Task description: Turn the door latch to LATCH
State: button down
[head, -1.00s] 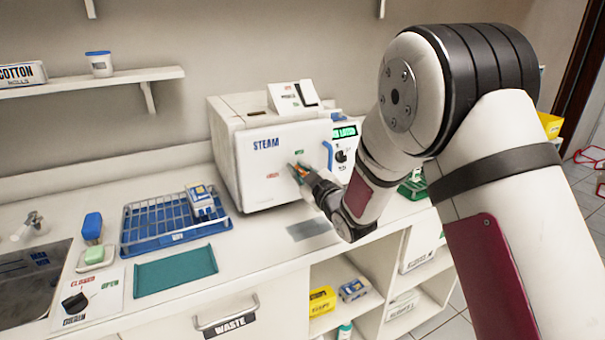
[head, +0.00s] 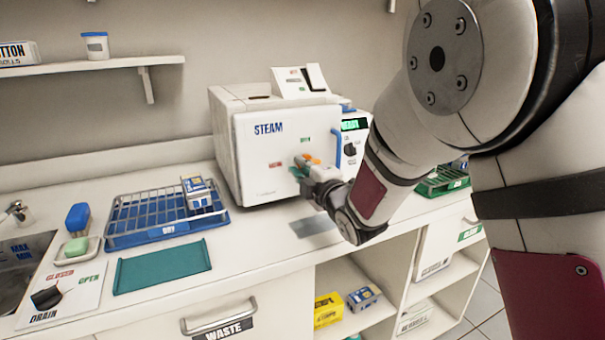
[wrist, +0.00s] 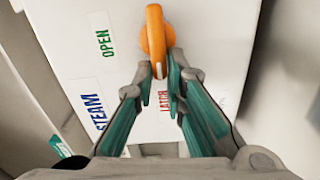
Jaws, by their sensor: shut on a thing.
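The door latch (wrist: 155,38) is an orange knob on the white front of the steam sterilizer (head: 290,135). In the wrist view its narrow end, with a pale line, points down the picture toward the red LATCH label (wrist: 164,101). The green OPEN label (wrist: 105,43) is to its left. My gripper (wrist: 160,74) is shut on the latch's narrow end, a green-padded finger on each side. In the head view the gripper (head: 303,165) is at the door and the latch (head: 313,158) is partly hidden by it. The door is closed.
A blue handle (head: 338,150) stands out at the door's right edge, near my gripper. Left of the sterilizer are a blue wire rack (head: 150,218) and a teal mat (head: 162,267) on the counter. A grey plate (head: 313,226) lies below the gripper.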

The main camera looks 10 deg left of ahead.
jog(key=shift+w+d+r+n+b, duration=0.2)
jog(key=shift+r+n+b, duration=0.1)
jog(key=shift+n+b, duration=0.2)
jog(key=c, duration=1.7)
grip_release()
jog(key=shift+o, duration=0.2)
jog(key=shift+f, duration=0.2)
jog(key=shift+s+a+f, duration=0.15)
jog(key=v, duration=1.2)
